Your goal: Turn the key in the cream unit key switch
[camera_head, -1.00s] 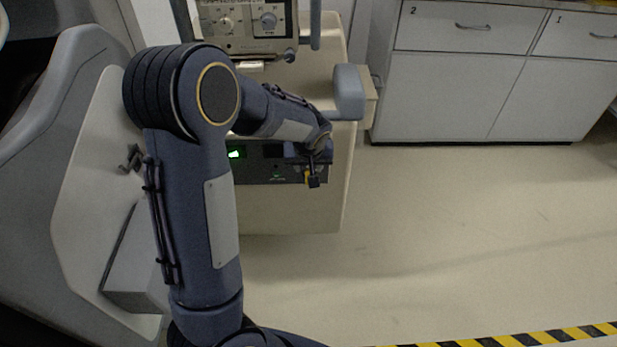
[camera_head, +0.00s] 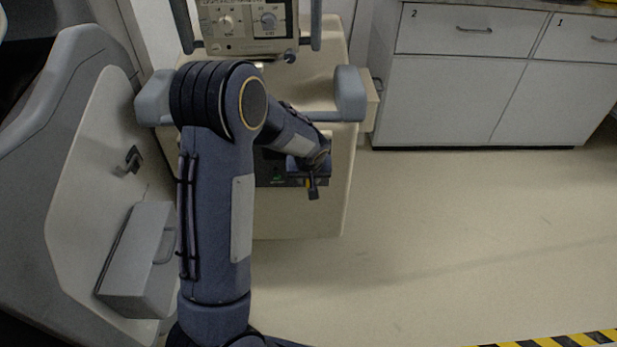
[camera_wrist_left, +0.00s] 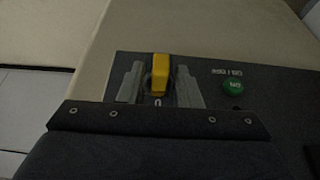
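The cream unit (camera_head: 300,222) stands ahead with a dark panel on its front. The key switch has a yellow key (camera_wrist_left: 160,75), upright above a "0" mark in the left wrist view. My left gripper (camera_wrist_left: 160,84) has one grey finger on each side of the key. A gap shows at the key's left and a thinner one at its right, so the fingers look open around it, not clamped.
A green button (camera_wrist_left: 233,87) sits right of the key on the panel. Grey handles (camera_head: 349,92) stick out at the unit's upper sides. White drawers (camera_head: 450,100) stand at the back right. The floor (camera_head: 450,220) at right is clear. A grey machine (camera_head: 70,140) stands at left.

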